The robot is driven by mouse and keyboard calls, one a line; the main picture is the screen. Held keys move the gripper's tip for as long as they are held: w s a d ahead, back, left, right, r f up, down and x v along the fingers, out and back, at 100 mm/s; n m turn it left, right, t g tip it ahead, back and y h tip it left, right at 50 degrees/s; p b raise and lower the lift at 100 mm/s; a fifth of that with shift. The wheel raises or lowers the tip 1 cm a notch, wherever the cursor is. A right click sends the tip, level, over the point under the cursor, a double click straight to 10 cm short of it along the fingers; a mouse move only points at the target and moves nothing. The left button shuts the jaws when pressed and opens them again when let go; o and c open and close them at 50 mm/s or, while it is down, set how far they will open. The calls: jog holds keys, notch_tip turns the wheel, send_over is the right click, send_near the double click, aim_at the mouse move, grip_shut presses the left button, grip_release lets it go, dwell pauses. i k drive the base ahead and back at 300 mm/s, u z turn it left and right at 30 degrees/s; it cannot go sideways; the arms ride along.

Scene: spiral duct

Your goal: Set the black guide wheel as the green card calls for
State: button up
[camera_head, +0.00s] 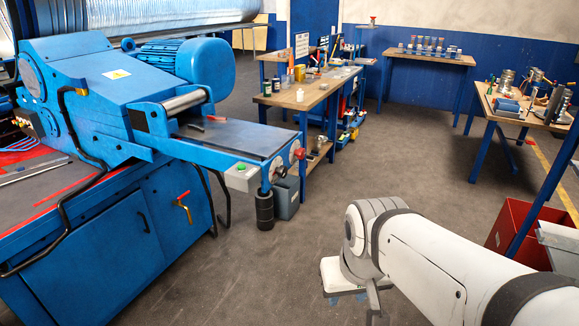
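A small dark wheel or knob (279,171) sits on the front end of the blue machine's outfeed table (235,137). A red knob (299,153) with a pale disc behind it is just right of it. I cannot tell for certain which is the black guide wheel, and any setting marks are too small to read. I cannot make out a green card; a small green spot (241,166) shows on a grey box left of the knobs. My gripper (355,298) is low at bottom centre, apart from the machine, mostly hidden by my white arm; its opening does not show.
A workbench (312,95) with bottles and tools stands behind the outfeed table. Another bench (428,58) is at the back wall, and one (500,116) at right. A red bin (515,232) stands right of my arm. The grey floor (390,150) between is open.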

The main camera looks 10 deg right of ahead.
aim_at(281, 171)
jog(key=u, duration=0.15)
jog(key=i, duration=0.9)
jog(key=z, duration=0.05)
